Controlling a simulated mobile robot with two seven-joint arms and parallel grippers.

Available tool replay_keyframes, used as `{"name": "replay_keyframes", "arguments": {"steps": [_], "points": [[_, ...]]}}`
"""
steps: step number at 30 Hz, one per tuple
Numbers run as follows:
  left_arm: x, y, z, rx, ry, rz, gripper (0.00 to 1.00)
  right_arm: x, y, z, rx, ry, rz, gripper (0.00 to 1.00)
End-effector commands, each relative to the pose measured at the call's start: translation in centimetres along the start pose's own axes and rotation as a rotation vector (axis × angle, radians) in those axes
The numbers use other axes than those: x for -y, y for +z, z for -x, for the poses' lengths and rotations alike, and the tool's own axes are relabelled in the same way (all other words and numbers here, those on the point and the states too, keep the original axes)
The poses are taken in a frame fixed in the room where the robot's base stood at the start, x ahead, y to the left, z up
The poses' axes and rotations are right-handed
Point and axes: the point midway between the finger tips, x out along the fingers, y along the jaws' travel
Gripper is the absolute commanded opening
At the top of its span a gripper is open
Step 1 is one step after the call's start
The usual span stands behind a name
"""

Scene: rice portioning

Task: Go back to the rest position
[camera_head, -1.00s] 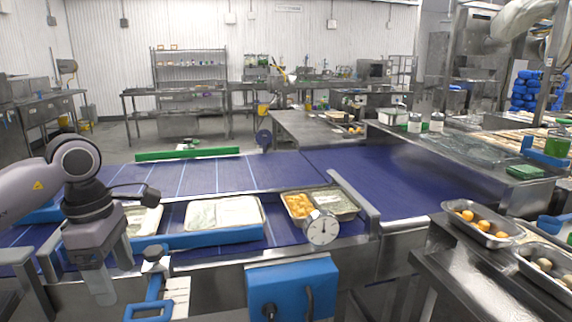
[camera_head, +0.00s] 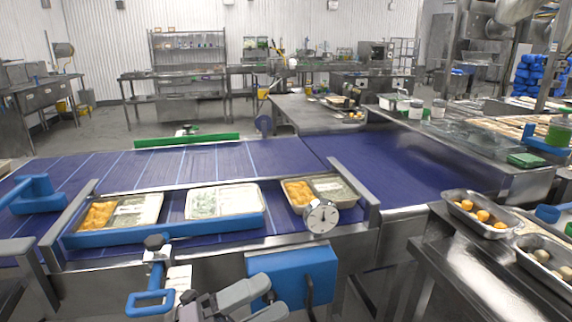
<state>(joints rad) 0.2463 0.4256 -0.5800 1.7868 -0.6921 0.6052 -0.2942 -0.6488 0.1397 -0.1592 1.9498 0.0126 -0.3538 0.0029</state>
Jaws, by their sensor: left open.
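My left gripper (camera_head: 273,298) is low at the bottom centre of the head view, in front of the conveyor's near edge. Its two grey fingers point right, apart and with nothing between them. The rest of that arm is mostly out of the picture. My right gripper does not show.
A left tray (camera_head: 162,209) with orange food, a middle tray (camera_head: 262,197) with pale contents and a right tray (camera_head: 355,195) stand along the blue conveyor (camera_head: 250,155). Near the gripper are a blue box (camera_head: 290,268), a dial (camera_head: 320,216) and a blue handle (camera_head: 148,296).

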Motion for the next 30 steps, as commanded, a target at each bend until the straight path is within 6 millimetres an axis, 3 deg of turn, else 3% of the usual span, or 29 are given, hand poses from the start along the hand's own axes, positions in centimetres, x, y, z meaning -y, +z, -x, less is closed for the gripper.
{"name": "replay_keyframes", "arguments": {"steps": [6, 11, 15, 21, 25, 30], "points": [[-4.2, 2.8, 5.8, 0.475, -0.057, 0.469, 0.74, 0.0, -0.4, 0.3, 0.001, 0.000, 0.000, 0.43], [-9.0, 2.7, 12.5, 0.824, -0.071, 0.808, 0.74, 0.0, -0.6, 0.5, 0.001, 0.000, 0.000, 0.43], [-13.6, 0.1, 19.1, 1.125, -0.070, 1.094, 0.74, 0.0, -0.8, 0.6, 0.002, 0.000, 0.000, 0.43], [-17.7, -5.4, 26.2, 1.444, -0.061, 1.386, 0.74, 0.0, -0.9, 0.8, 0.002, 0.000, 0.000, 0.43], [-18.7, -7.6, 28.3, 1.541, -0.057, 1.472, 0.74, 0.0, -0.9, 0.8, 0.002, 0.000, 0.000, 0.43], [-18.9, -8.0, 28.7, 1.560, -0.057, 1.488, 0.74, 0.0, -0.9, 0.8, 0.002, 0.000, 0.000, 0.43]]}}
